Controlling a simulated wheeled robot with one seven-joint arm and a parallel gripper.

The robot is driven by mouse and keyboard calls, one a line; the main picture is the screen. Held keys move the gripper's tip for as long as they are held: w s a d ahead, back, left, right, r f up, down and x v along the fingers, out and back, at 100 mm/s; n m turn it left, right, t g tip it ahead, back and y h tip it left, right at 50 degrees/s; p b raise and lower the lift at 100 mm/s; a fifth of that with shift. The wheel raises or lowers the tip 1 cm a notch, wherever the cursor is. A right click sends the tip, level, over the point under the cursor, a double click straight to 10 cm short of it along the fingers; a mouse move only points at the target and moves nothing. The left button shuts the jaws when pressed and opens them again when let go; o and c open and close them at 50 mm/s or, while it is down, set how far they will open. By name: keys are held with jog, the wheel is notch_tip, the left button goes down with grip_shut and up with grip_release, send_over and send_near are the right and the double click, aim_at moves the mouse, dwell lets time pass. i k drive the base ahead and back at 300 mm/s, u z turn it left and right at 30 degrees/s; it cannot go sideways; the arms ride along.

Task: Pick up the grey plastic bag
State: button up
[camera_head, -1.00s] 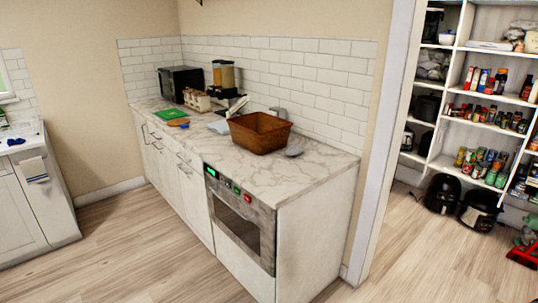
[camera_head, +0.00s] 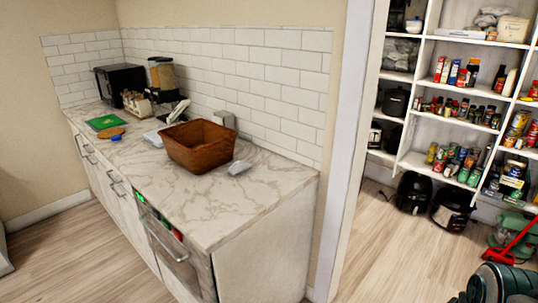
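I cannot tell for certain which thing is the grey plastic bag. A pale grey, crumpled-looking bundle (camera_head: 491,16) lies on an upper shelf of the pantry at the top right. Another greyish, bag-like bundle (camera_head: 400,54) sits on a shelf at the pantry's left side, partly in shadow.
The marble counter (camera_head: 215,205) holds the brown basket (camera_head: 197,146), a black microwave (camera_head: 121,83) and a green board (camera_head: 104,122). White pantry shelves (camera_head: 455,137) hold jars and cans. Black appliances (camera_head: 413,193) and a red tool (camera_head: 512,242) stand on the floor. The doorway floor (camera_head: 385,255) is clear.

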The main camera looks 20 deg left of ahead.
aim_at(238, 167)
jog(key=i, duration=1.3)
jog(key=u, duration=2.05)
jog(key=i, duration=0.6)
jog(key=z, duration=0.9)
